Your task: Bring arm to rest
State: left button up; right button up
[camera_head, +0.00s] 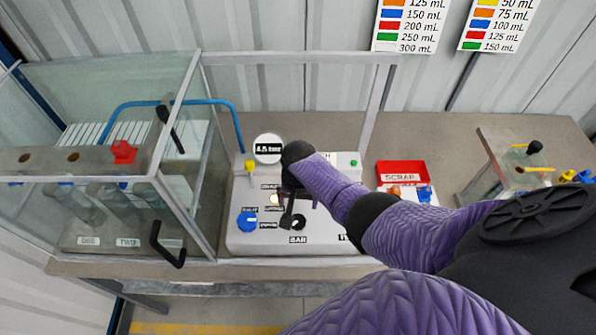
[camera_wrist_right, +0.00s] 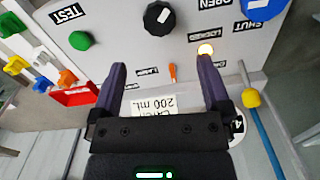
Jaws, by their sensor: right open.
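My right arm, in a purple sleeve, reaches in from the right in the head view. Its gripper (camera_head: 291,205) is over the white control panel (camera_head: 245,195) and hides part of it. In the right wrist view the right gripper (camera_wrist_right: 163,72) is open, its two fingers apart and pointing at the panel face. A small orange part (camera_wrist_right: 172,72) of the panel shows between the fingers, and nothing is held. A lit lamp (camera_wrist_right: 206,50) shows close to one fingertip. I cannot tell whether the fingers touch the panel. My left gripper is not in view.
The panel has a blue knob (camera_head: 247,221), a black knob (camera_wrist_right: 158,17) and a green button (camera_wrist_right: 81,40). A glass enclosure (camera_head: 190,225) stands left. A red scrap tray (camera_head: 402,168) and a clear stand (camera_head: 510,160) are right. Bare worktop lies behind the tray.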

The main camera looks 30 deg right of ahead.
jog(key=shift+r, duration=0.35)
